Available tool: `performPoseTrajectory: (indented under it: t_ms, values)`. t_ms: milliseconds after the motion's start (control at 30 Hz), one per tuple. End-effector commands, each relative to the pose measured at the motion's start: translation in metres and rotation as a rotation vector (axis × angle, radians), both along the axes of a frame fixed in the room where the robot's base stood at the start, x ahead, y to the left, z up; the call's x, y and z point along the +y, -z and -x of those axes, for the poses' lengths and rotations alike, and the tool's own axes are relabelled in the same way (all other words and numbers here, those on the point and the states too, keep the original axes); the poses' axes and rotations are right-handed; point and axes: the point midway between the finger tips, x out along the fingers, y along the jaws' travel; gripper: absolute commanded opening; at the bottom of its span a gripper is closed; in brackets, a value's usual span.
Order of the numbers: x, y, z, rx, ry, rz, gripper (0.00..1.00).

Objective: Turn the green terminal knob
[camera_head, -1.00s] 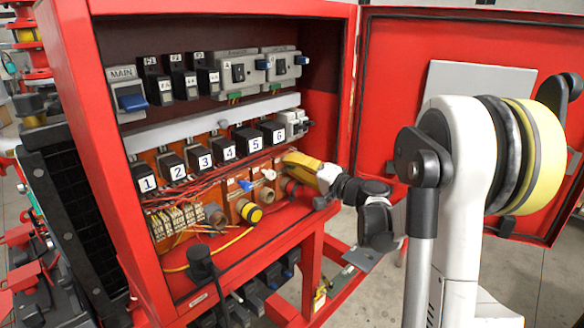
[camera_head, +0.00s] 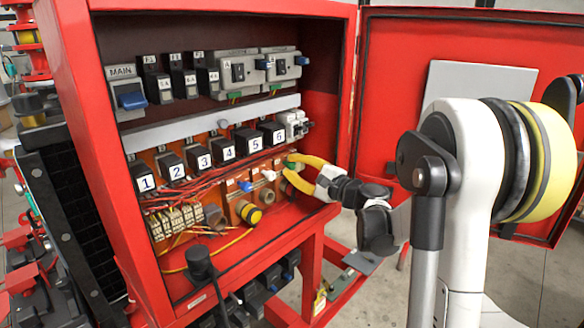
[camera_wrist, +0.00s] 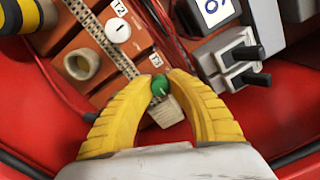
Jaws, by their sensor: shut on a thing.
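The green terminal knob (camera_wrist: 159,85) shows in the wrist view, on a pale terminal block beside the label T3. It has a light pointer mark on its face. My gripper (camera_wrist: 160,84) has its yellow fingers on both sides of the knob, shut on it. In the head view, my gripper (camera_head: 291,171) reaches into the red cabinet from the right, at the right end of the lower terminal row. A bit of the green knob (camera_head: 292,164) shows there between the fingers.
A white knob (camera_wrist: 118,30) by label T2 sits left of my gripper, and a blue knob (camera_head: 246,186) is farther left. Numbered black relays (camera_head: 249,140) and red wires run above. The open cabinet door (camera_head: 400,60) stands at the right.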

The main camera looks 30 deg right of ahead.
Motion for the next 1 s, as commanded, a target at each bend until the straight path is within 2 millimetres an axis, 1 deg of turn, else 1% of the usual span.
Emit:
performPoseTrajectory:
  t_ms: [300,733,767,800,833,1000]
  values:
    - [-0.0002,-0.0003,-0.0002,0.026,0.001,-0.072,0.00]
    - [-0.0002,-0.0004,-0.0002,0.028,0.001,-0.077,0.00]
    - [-0.0002,-0.0004,-0.0002,0.028,0.001,-0.077,0.27]
    - [-0.0002,-0.0004,-0.0002,0.028,0.001,-0.077,0.40]
    - [-0.0002,-0.0003,-0.0002,0.028,0.001,-0.077,0.44]
    - [-0.0002,-0.0002,-0.0001,0.027,0.001,-0.076,0.44]
